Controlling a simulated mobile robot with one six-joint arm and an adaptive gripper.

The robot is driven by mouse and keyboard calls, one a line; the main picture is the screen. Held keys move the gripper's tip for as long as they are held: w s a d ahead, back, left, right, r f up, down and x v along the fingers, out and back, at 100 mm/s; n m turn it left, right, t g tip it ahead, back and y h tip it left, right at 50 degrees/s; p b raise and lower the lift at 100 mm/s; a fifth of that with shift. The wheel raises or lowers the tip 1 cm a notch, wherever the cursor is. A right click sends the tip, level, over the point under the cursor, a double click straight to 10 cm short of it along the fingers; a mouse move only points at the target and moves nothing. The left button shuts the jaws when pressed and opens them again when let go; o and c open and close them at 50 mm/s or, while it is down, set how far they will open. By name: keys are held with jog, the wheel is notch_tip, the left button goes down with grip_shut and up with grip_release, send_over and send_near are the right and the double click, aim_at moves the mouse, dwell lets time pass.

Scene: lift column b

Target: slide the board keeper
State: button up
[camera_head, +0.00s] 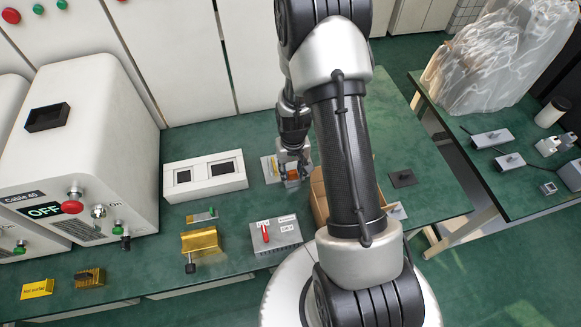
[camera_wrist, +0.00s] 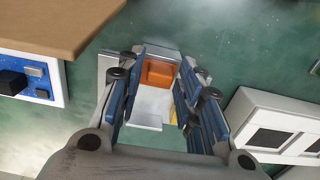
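No part is marked as the board keeper. A small fixture with an orange block (camera_wrist: 160,73) and a pale grey plate (camera_wrist: 150,105) lies under my gripper in the wrist view. In the head view the orange part (camera_head: 292,182) shows just below my gripper (camera_head: 293,165), on a light plate (camera_head: 270,168). In the wrist view, the two blue-padded fingers of my gripper (camera_wrist: 160,65) stand apart, one on each side of the orange block. Whether the pads touch it I cannot tell. The fingers hide parts of the fixture's sides.
A white panel with two dark windows (camera_head: 205,176) stands left of my gripper. A cardboard-brown box (camera_head: 320,197) stands close on the right. A grey box with a red lever (camera_head: 276,237) and a brass fixture (camera_head: 201,243) are nearer. Green bench top (camera_head: 150,262) is free at front left.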

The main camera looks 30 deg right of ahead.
aim_at(293, 172)
jog(key=shift+o, duration=0.8)
jog(key=shift+r+p, duration=2.5)
jog(key=shift+r, duration=1.05)
